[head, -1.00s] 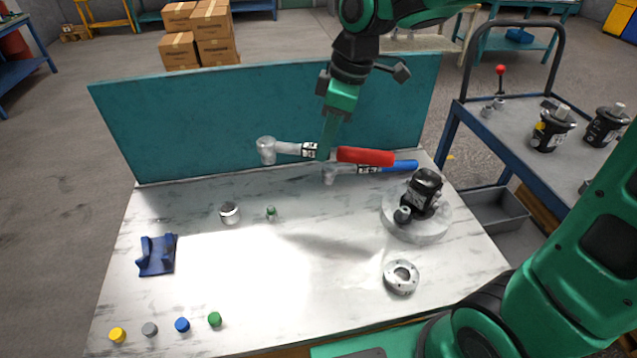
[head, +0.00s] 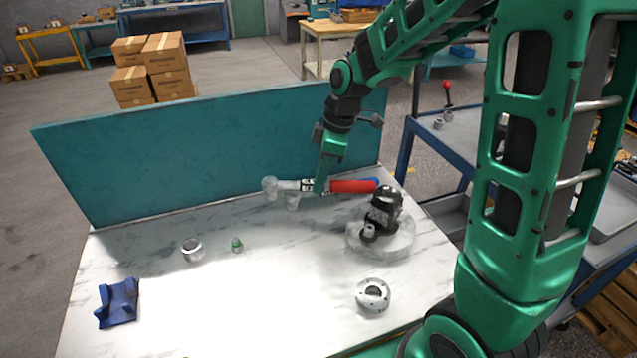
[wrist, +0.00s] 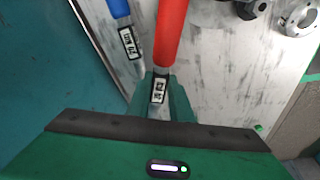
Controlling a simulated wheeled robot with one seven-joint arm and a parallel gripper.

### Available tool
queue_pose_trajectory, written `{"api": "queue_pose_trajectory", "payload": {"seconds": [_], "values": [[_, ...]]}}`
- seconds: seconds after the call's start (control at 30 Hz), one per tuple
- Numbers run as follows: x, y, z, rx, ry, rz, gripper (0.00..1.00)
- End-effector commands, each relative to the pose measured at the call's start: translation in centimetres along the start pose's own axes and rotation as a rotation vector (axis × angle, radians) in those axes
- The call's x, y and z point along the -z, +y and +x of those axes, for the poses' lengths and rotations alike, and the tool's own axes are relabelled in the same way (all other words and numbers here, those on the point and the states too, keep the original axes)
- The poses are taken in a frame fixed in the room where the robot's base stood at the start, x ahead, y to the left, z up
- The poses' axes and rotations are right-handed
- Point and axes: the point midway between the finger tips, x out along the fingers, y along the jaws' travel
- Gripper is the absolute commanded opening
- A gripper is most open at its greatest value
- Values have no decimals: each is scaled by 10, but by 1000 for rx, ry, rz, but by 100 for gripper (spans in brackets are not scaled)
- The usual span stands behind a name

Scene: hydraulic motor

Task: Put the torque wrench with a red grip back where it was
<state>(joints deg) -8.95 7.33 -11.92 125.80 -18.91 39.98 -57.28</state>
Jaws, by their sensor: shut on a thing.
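The torque wrench with a red grip (head: 353,186) is held in my gripper (head: 320,186), which is shut on its metal shaft just beside the red grip. Its grey head points left in the head view. In the wrist view the red grip (wrist: 171,32) runs up from between my green fingers (wrist: 165,98). A second wrench with a blue grip (wrist: 119,8) lies beside it in the wrist view; in the head view it is mostly hidden behind the red one. I cannot tell the exact height of the held wrench above the table.
The black motor on its round base (head: 382,238) stands close to the right of the wrench. A teal panel (head: 200,150) borders the table's back. A blue holder (head: 118,303), a metal ring (head: 193,249), a green-topped part (head: 237,245) and a flange (head: 373,295) stand on the marble table.

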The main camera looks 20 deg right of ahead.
Motion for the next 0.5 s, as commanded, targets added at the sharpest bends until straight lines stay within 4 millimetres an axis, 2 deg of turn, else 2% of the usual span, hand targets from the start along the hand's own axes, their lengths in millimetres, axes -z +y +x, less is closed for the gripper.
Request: {"api": "queue_pose_trajectory", "payload": {"seconds": [0.17,0.5], "values": [[-3,0,16,-1,1,-2,0],[-4,0,18,-1,1,-1,0]]}}
